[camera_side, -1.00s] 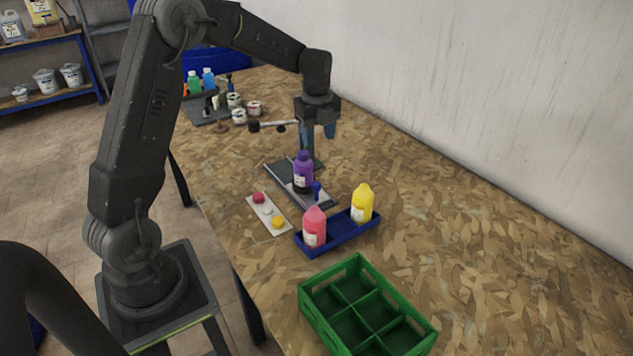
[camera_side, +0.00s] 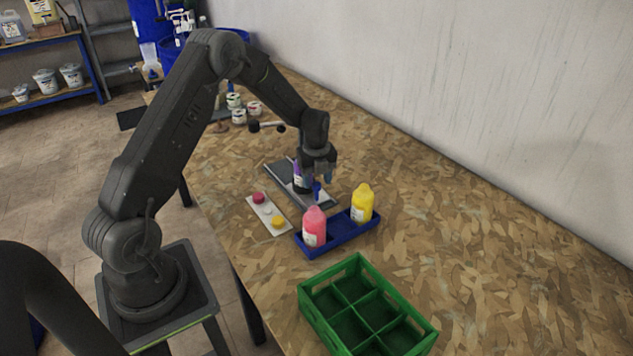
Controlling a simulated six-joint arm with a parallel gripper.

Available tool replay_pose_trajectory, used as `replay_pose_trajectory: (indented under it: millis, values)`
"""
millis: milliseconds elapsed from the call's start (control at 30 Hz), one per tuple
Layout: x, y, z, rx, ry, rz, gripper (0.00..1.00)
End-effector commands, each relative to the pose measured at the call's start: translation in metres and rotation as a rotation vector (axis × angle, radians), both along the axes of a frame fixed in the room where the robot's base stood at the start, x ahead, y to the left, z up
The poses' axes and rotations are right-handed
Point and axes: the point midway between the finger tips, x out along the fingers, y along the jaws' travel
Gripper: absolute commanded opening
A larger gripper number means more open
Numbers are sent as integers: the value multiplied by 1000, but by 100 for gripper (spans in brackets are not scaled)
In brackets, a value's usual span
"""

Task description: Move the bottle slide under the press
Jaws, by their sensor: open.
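The bottle slide (camera_side: 322,202) is a grey plate on a dark track on the table. A purple bottle (camera_side: 298,178) with a white label stands on it, its top hidden behind my gripper. A small blue peg (camera_side: 317,190) stands up at the slide's near end. The press (camera_side: 267,126), a dark lever with a pale bar, shows behind the slide; its lower part is partly hidden. My gripper (camera_side: 319,177) is open and points down just above the blue peg, close beside the bottle. I cannot tell whether a finger touches the peg.
A blue tray (camera_side: 341,236) holds a pink bottle (camera_side: 314,226) and a yellow bottle (camera_side: 362,203) in front of the slide. A white button panel (camera_side: 267,212) lies to the left. A green crate (camera_side: 390,307) is in front. Small pots (camera_side: 239,116) stand behind. The table's right side is clear.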

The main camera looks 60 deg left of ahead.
Motion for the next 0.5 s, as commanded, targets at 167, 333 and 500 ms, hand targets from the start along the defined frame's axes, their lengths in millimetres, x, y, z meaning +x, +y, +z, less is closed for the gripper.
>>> replay_pose_trajectory:
  millis: [167,333,500]
  values:
    - [0,0,-11,0,0,0,52]
    - [0,0,-12,1,-1,0,52]
    - [0,0,-12,1,-1,0,46]
